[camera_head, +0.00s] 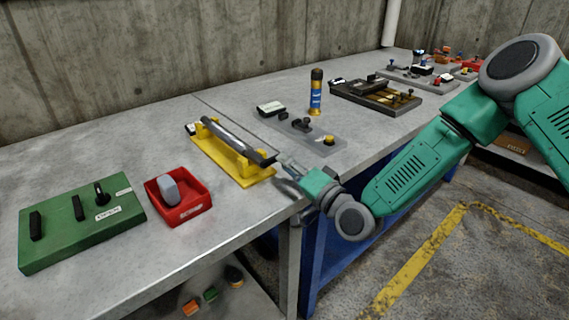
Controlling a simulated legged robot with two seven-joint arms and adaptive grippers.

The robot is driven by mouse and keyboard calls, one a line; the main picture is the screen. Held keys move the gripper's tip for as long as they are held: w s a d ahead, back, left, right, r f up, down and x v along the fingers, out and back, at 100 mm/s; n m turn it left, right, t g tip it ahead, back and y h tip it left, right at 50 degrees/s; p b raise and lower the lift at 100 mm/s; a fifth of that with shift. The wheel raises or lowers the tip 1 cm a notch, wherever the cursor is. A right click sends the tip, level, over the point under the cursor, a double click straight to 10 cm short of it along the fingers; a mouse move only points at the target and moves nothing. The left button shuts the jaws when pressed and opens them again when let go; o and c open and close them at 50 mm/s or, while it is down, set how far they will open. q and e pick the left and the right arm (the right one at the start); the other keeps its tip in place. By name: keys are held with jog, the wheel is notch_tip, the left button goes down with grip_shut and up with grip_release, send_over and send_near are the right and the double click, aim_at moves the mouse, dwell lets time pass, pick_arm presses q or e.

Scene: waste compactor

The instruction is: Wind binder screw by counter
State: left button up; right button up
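A yellow stand (245,179) holds a long dark bar (232,140), which looks like the binder screw. It lies slanted across the workbench near its front edge, and its right end is closest to me. My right gripper (287,168) is just right of that end, with its arm coming in from the right. Whether its fingers touch the bar, and how far apart they are, is too small to tell. A small dark box with a pale face (271,108) lies behind the stand and may be the counter; its reading is not legible. My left gripper is not in view.
A red tray (188,212) with a grey block and a green panel (78,222) with black handles lie left. The bench's front edge (215,240) is clear.

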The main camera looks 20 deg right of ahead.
jog(key=shift+o, duration=0.6)
jog(key=shift+d, duration=0.2)
jog(key=v, duration=1.2)
jog(key=shift+f, duration=0.15)
jog(key=shift+w, duration=0.1)
jog(key=shift+d, duration=0.1)
jog(key=shift+f, duration=0.1)
